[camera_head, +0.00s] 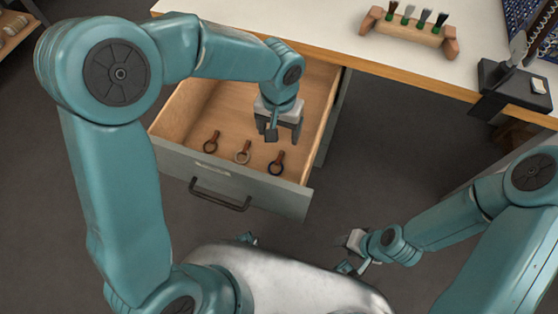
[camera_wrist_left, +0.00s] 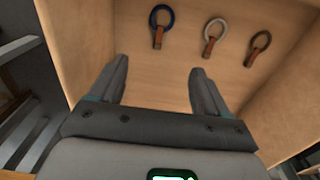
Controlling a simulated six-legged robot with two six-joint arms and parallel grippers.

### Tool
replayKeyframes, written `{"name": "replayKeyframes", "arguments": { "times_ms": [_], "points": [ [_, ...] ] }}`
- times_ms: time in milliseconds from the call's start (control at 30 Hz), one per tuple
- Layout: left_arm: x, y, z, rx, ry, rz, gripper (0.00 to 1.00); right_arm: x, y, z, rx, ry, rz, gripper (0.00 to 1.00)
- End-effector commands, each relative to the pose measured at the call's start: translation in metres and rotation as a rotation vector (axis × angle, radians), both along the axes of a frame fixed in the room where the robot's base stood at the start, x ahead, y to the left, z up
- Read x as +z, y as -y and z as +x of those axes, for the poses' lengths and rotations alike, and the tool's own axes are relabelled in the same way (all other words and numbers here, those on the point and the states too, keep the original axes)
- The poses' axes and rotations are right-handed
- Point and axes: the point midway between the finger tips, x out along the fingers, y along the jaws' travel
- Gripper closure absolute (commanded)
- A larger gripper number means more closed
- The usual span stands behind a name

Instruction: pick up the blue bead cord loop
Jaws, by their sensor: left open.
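The blue bead cord loop (camera_head: 270,168) lies on the floor of the open drawer (camera_head: 171,164), near its front panel. It is a dark blue ring with a brown tab, and shows at the top of the left wrist view (camera_wrist_left: 161,8). A beige loop (camera_head: 243,157) and a dark brown loop (camera_head: 211,147) lie beside it. My left gripper (camera_head: 283,136) is open and empty inside the drawer, pointing down, a little behind the blue loop and apart from it. In the left wrist view its fingers (camera_wrist_left: 158,72) have bare drawer floor between them.
The drawer's walls surround my left gripper, with the right wall close by. A white workbench (camera_head: 330,42) stands behind, with a wooden rack (camera_head: 411,33) of several brushes and a black-based device (camera_head: 516,86) on it. My right gripper (camera_head: 352,254) is low, outside the drawer.

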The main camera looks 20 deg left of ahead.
Motion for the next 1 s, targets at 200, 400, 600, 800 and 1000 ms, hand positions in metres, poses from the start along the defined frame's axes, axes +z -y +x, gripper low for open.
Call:
{"name": "replayKeyframes", "arguments": {
  "times_ms": [200, 400, 600, 800, 1000],
  "points": [
    [-0.051, 0.000, -0.003, -0.001, -0.002, 0.000, 0.23, -0.014, 0.000, -0.001, 0.000, -0.001, 0.000, 0.57],
    [-0.066, 0.000, -0.002, 0.000, 0.000, 0.000, 0.23, -0.017, 0.000, 0.000, 0.000, -0.001, 0.000, 0.57],
    [-0.087, 0.001, -0.002, -0.001, -0.002, 0.000, 0.23, -0.025, 0.000, 0.000, 0.000, -0.001, 0.000, 0.57],
    [-0.117, 0.002, -0.002, 0.000, -0.002, -0.001, 0.23, -0.034, 0.000, -0.001, 0.000, -0.001, 0.000, 0.57],
    [-0.118, 0.002, -0.002, 0.000, 0.001, -0.001, 0.23, -0.033, 0.000, 0.000, 0.000, -0.001, 0.000, 0.57]
  ]
}}
